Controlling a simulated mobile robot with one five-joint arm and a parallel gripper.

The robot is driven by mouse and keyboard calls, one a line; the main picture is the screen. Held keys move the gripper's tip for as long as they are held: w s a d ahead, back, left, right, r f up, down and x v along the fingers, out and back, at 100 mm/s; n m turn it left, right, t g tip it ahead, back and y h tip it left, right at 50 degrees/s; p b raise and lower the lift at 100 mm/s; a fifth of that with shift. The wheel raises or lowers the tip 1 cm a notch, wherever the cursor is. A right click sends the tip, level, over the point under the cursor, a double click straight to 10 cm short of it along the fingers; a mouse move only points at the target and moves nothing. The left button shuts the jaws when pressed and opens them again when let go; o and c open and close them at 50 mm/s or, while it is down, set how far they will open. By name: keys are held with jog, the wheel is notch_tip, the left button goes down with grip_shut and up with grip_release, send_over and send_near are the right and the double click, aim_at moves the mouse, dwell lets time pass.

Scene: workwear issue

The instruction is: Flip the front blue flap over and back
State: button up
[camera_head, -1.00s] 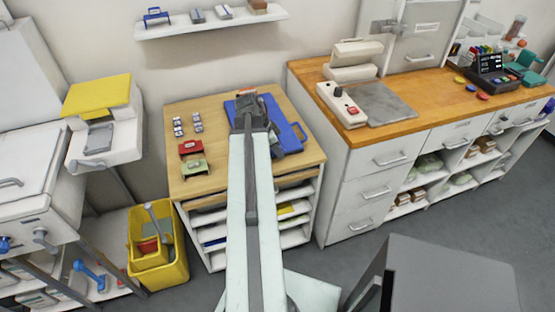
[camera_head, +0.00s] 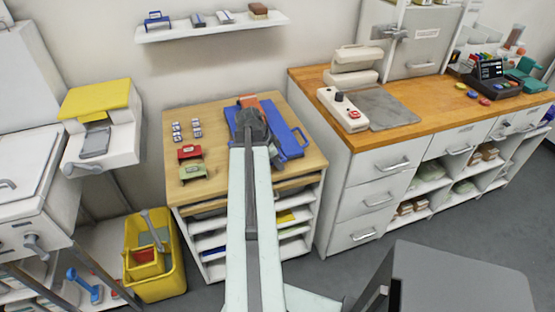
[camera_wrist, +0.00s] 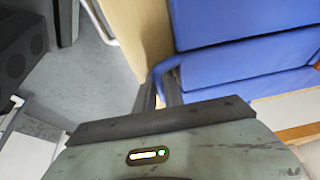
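A blue folding piece (camera_head: 293,149) lies on the wooden top of the small cabinet, with a handle-like loop at its right edge. My arm and gripper (camera_head: 250,130) cover its left part in the head view. In the wrist view, blue panels (camera_wrist: 240,60) fill the upper right, with a seam between them. A blue bar (camera_wrist: 165,70) at their left edge curves down to my gripper (camera_wrist: 158,95). The bar's end seems to lie at or between the grey fingertips. Dark housing hides much of the fingers, so I cannot tell if they grip it.
Red (camera_head: 189,152) and green (camera_head: 193,173) stamp-like items and several small blocks stand left on the wooden cabinet top (camera_head: 215,115). A wooden counter (camera_head: 420,125) with drawers is at right.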

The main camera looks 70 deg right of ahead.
notch_tip(320, 180, up, 7)
jog(key=p, duration=0.7)
jog(key=shift+f, duration=0.1)
jog(key=shift+s, duration=0.15)
